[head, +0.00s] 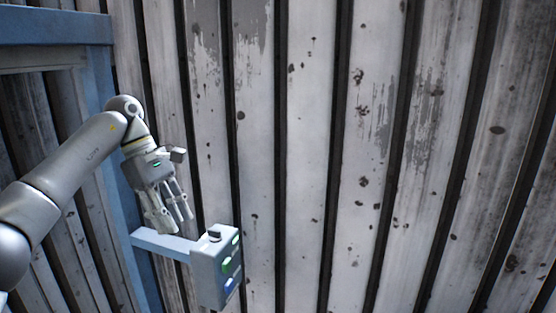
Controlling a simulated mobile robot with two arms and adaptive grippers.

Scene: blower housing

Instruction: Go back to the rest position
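My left gripper (177,222) hangs at the end of the grey arm that comes in from the left, its fingers pointing down. It is just above and to the left of a grey control box (213,270) with coloured buttons on its right-hand face. The fingers appear close together, with nothing visible between them; how far they are open is hard to tell. The box has a green button (227,267) and a blue button (230,286). My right gripper is not in the picture.
A light blue bracket (163,243) carries the control box from a blue frame (98,75) at the left. A worn, corrugated metal wall (300,150) fills the background. The space in front of the wall to the right is clear.

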